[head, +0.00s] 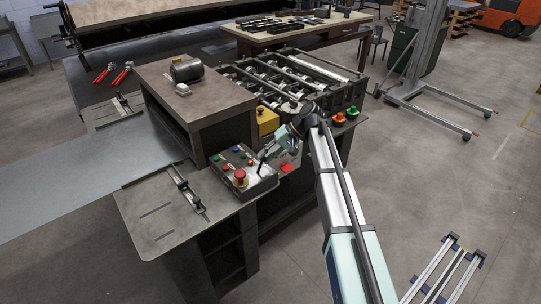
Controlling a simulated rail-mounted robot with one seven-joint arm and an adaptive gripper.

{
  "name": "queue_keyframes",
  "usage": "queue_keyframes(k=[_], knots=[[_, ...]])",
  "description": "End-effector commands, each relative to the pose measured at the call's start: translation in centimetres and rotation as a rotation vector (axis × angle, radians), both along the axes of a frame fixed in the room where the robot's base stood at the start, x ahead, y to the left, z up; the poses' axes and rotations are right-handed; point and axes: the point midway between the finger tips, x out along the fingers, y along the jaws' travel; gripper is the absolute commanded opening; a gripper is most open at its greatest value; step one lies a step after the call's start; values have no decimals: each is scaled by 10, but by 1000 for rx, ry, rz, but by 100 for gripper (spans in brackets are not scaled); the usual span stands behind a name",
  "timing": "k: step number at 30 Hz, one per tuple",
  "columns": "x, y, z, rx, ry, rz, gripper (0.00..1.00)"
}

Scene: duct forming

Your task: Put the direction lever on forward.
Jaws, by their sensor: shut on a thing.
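The control box (240,176) stands on the near corner of the machine's metal table. Its sloped top carries a red mushroom button (240,176) and several small coloured buttons. My gripper (264,157) is at the right edge of this box, reached from the right by my arm. It is shut on a small dark lever (260,169), which I take for the direction lever. The lever is tiny here and partly covered by the fingers, so its exact position and any markings cannot be read.
A yellow box (267,121) and the roller frame (300,80) lie behind my gripper. Orange and green buttons (339,118) sit at the frame's right corner. A grey housing (195,100) rises left of the control box. A metal sheet (90,175) extends left.

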Motion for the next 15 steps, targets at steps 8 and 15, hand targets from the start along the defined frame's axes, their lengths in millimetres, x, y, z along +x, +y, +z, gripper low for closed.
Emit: queue_keyframes(k=[8,15], knots=[[0,0,0,0,1,1,34],[0,-1,0,0,0,0,34]])
